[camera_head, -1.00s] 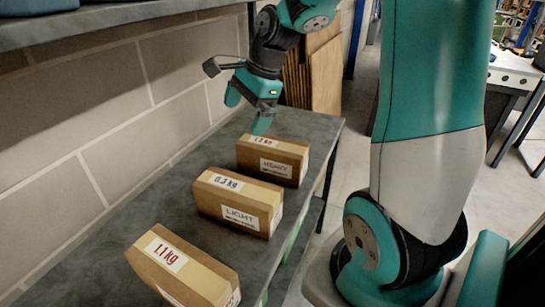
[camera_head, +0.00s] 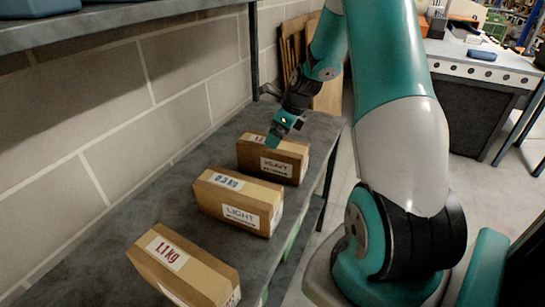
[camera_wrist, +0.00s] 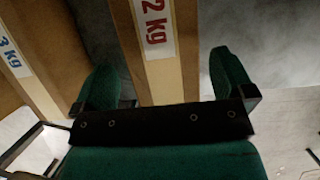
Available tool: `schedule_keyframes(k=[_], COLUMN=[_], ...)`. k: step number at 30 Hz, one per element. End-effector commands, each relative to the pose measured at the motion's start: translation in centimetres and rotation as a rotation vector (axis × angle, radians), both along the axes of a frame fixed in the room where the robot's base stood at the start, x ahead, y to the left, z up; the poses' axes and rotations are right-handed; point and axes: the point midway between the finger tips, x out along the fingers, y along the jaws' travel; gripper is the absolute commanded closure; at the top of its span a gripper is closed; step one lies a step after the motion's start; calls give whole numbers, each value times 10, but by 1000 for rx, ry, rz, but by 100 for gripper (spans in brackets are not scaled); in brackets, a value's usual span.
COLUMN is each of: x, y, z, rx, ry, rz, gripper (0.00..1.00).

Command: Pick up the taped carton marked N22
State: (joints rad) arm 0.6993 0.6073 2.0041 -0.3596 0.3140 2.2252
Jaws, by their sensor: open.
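Three taped brown cartons stand in a row on the grey shelf; I cannot read N22 on any of them. The far carton (camera_head: 252,157) has a front label that is hard to read; in the wrist view this carton (camera_wrist: 187,55) shows a top label ending in "2 kg". The middle carton (camera_head: 207,200) is marked 0.3 kg and LIGHT. The near carton (camera_head: 205,277) is marked 1.1 kg. My gripper (camera_head: 273,138) is open above the far carton; in the wrist view its fingers (camera_wrist: 166,78) appear on either side of that carton, and contact cannot be seen.
The middle carton (camera_wrist: 30,60) lies close to the left finger in the wrist view. A block wall (camera_head: 100,125) runs behind the grey shelf (camera_head: 120,222). An upper shelf (camera_head: 130,14) hangs above it at left. Brown boards (camera_head: 327,95) lean beyond the far end.

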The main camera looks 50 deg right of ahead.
Motion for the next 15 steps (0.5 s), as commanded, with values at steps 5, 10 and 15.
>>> schedule_keyframes(k=[5, 10, 15], x=[4, 12, 19], y=[2, 6, 8], z=[-11, -34, -53], rx=[1, 2, -1], ry=[0, 2, 0], rz=[1, 3, 2], gripper=[0, 0, 0])
